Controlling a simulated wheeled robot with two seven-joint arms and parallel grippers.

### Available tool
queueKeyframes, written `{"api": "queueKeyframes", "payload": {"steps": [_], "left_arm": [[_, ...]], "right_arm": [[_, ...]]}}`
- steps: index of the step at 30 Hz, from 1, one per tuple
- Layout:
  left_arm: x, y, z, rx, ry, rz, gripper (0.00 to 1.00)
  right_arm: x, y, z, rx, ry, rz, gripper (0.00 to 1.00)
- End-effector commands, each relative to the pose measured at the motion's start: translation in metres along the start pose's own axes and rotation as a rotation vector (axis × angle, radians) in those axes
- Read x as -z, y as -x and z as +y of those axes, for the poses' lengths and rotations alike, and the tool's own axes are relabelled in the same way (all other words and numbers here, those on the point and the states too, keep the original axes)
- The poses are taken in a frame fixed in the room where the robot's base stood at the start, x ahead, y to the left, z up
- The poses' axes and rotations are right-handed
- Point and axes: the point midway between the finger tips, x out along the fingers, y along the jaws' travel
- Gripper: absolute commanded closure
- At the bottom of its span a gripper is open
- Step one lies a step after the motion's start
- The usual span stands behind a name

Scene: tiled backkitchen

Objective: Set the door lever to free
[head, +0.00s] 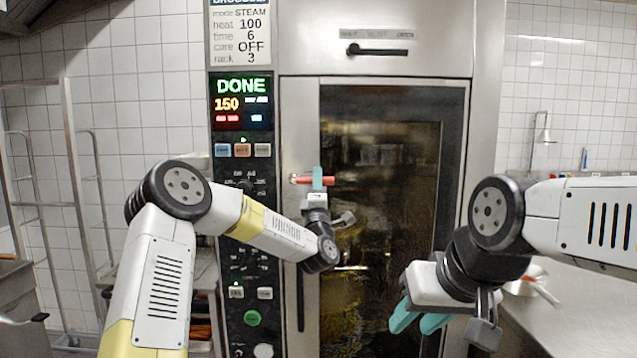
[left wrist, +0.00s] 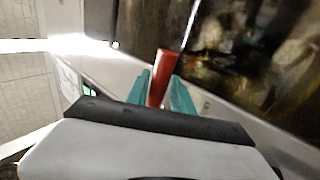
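A red lever (head: 300,180) sits at the left edge of the oven door (head: 300,130), lying about level. My left gripper (head: 318,180) is at this lever, its teal fingers around the red bar. In the left wrist view the red lever (left wrist: 162,75) stands between the two teal fingers (left wrist: 160,95), which press close on both sides of it. The lever's mount is partly hidden by the gripper. My right gripper (head: 418,320) is open and empty, low in front of the door's right part.
A black lever handle (head: 377,49) is on the panel above the door. The control panel (head: 242,180) at the left reads DONE and 150. A steel counter (head: 570,320) with a bowl is at the right, and a rack (head: 75,190) stands at the left.

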Motion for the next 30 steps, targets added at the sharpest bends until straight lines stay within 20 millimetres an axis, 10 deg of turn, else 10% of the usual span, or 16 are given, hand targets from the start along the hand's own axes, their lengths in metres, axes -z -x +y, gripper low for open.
{"api": "queueKeyframes", "payload": {"steps": [11, 30], "left_arm": [[-0.001, 0.002, 0.001, -0.001, -0.001, -0.002, 0.71], [0.000, 0.080, -0.002, 0.004, 0.000, -0.002, 0.71]], "right_arm": [[0.000, 0.000, 0.000, 0.000, 0.000, 0.000, 0.64], [0.000, 0.000, 0.000, 0.000, 0.000, 0.000, 0.64]]}}
